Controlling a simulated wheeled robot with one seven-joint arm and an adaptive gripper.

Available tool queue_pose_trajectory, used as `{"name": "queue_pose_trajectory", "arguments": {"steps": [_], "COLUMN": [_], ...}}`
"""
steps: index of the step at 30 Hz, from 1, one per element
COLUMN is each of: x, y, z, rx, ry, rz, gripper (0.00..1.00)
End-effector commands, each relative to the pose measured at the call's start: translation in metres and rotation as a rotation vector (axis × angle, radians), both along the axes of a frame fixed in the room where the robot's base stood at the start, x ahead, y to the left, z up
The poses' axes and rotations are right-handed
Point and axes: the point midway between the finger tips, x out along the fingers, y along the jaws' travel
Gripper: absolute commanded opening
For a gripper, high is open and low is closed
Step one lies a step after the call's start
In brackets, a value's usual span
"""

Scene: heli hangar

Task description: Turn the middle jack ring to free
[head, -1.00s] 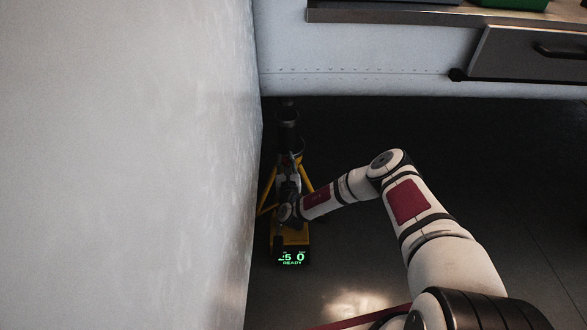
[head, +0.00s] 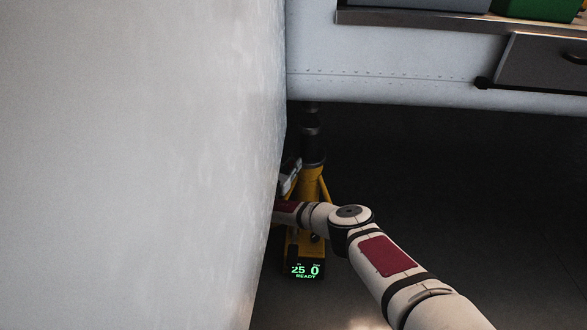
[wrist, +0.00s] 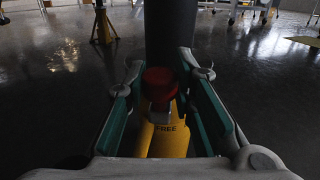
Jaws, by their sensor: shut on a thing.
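The jack (head: 312,180) stands on the dark floor close to the pale wall, a yellow body and legs with a dark post. Its green display (head: 305,270) reads 25 0 READY. In the wrist view the dark post (wrist: 170,30) rises between my fingers. A red knob (wrist: 160,82) faces me, above a yellow surface (wrist: 167,145) with the word FREE. My gripper (wrist: 162,68) has its teal-padded fingers on both sides, shut on the ring, whose edge is mostly hidden. In the head view my gripper (head: 291,174) shows only partly, at the jack's left by the wall edge.
The pale wall (head: 140,160) fills the left and hides part of my wrist. A pale riveted body (head: 410,80) with a shelf hangs over the jack. Another yellow stand (wrist: 103,25) is farther off in the wrist view. The floor right of the jack looks clear.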

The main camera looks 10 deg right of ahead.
Motion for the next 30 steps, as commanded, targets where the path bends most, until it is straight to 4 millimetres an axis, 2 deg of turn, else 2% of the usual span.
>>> {"name": "queue_pose_trajectory", "arguments": {"steps": [11, 12, 14, 25, 30], "x": [0.002, 0.002, 0.002, -0.001, -0.016], "y": [0.000, 0.000, 0.001, 0.002, 0.013], "z": [0.001, 0.001, 0.001, 0.001, 0.000], "rx": [0.002, 0.002, 0.002, 0.002, 0.004], "ry": [-0.001, -0.001, -0.002, -0.001, 0.000], "rz": [0.002, 0.002, 0.003, 0.001, 0.005], "gripper": [0.00, 0.30, 0.43, 0.44, 0.44]}}
